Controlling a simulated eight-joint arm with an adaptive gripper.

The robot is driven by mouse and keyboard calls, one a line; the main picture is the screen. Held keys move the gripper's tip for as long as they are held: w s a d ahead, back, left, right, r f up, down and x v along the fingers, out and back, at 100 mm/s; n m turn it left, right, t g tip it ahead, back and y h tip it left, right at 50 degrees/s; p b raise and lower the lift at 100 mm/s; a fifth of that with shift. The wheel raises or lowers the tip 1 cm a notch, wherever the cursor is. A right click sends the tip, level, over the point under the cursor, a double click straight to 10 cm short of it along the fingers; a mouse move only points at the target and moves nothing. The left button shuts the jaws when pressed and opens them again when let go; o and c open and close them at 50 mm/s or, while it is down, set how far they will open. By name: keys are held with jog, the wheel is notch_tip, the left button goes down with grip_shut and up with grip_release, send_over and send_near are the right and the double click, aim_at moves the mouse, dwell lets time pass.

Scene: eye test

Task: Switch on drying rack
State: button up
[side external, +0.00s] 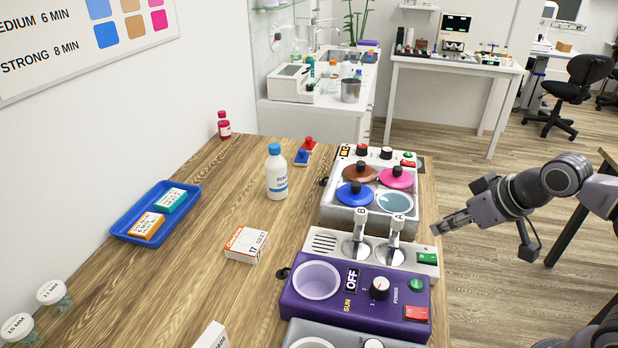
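A light grey unit with a slotted vent (324,243) stands near the table's right edge, and I take it to be the drying rack. Two upright metal pieces marked B (360,222) and A (396,229) stand in its round wells. A small green switch (427,258) is at its right end; its exact position is too small to tell. My gripper (437,229) points left, just beyond the table's right edge, apart from the rack and appearing above and right of the switch. Nothing shows in it. Its fingers lie close together in this view, and any gap is unclear.
A purple unit (330,318) reading OFF, with a knob and a red switch (416,313), stands in front. A white unit with several coloured lids (397,178) stands behind. A bottle (276,174), a box (246,244) and a blue tray (186,189) are left.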

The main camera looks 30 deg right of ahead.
jog(key=shift+r, duration=0.1)
grip_shut()
notch_tip(320, 180, up, 8)
jog(key=w+a+n+g+h, duration=0.1)
jog(key=n+g, duration=0.7)
jog(key=n, duration=1.8)
jog(key=shift+w+a+n, duration=0.35)
jog(key=shift+a+n, duration=0.05)
jog(key=shift+a, duration=0.4)
